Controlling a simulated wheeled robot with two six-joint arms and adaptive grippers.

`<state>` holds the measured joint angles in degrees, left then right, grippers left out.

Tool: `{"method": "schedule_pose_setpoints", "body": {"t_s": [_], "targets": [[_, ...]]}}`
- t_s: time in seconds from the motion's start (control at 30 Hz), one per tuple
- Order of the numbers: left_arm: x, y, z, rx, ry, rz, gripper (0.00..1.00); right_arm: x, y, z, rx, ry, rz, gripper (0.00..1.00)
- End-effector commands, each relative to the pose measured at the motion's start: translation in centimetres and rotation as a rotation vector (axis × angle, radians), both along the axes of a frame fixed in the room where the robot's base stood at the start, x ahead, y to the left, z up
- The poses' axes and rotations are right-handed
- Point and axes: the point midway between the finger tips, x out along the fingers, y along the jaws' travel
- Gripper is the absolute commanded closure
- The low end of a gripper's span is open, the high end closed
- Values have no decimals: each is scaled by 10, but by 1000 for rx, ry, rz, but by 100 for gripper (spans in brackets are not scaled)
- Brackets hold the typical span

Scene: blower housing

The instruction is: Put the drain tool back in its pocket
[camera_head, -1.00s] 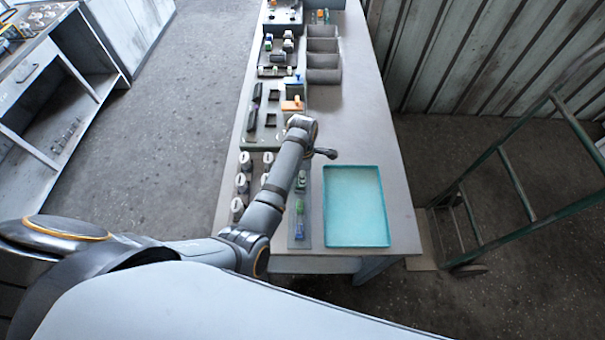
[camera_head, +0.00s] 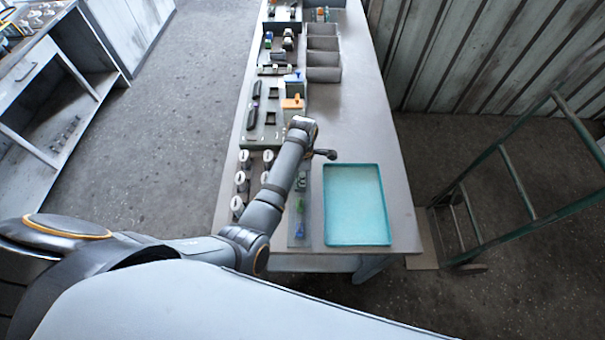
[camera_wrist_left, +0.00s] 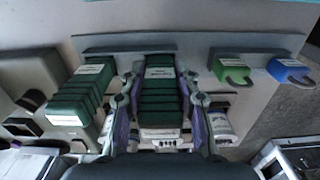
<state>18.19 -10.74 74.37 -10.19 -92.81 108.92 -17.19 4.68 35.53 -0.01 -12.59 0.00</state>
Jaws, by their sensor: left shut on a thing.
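In the left wrist view, my left gripper (camera_wrist_left: 158,112) is shut on a dark green, ribbed block with a white label (camera_wrist_left: 160,95), and its purple-sided fingers lie on both sides of it. I cannot read the label or tell whether this is the drain tool. The block is over or in a grey rack (camera_wrist_left: 195,60); whether it is seated I cannot tell. A similar dark green labelled block (camera_wrist_left: 82,92) is to its left. In the head view my left arm hides the gripper's fingers. My right gripper is not in view.
A green padlock-like piece (camera_wrist_left: 233,70) and a blue one (camera_wrist_left: 288,70) sit to the right in the rack. In the head view, a teal tray (camera_head: 357,168) lies empty to the right. White-topped cylinders (camera_head: 241,181) stand left of the arm. Grey bins (camera_head: 323,60) stand further back.

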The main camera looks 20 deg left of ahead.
Motion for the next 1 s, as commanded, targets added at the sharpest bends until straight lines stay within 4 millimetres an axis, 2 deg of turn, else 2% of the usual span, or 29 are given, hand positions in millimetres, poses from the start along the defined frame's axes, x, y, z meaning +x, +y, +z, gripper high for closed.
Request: {"method": "schedule_pose_setpoints", "body": {"t_s": [0.53, 0.57, 0.73, 1.0], "targets": [[0, 0, -11, 0, 0, 0, 90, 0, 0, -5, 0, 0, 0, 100], [0, 0, -11, 0, 0, 0, 67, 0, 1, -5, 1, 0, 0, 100], [0, 0, -11, 0, 0, 0, 44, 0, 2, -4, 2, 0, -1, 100], [0, 0, -11, 0, 0, 0, 42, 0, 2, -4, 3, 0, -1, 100]]}}
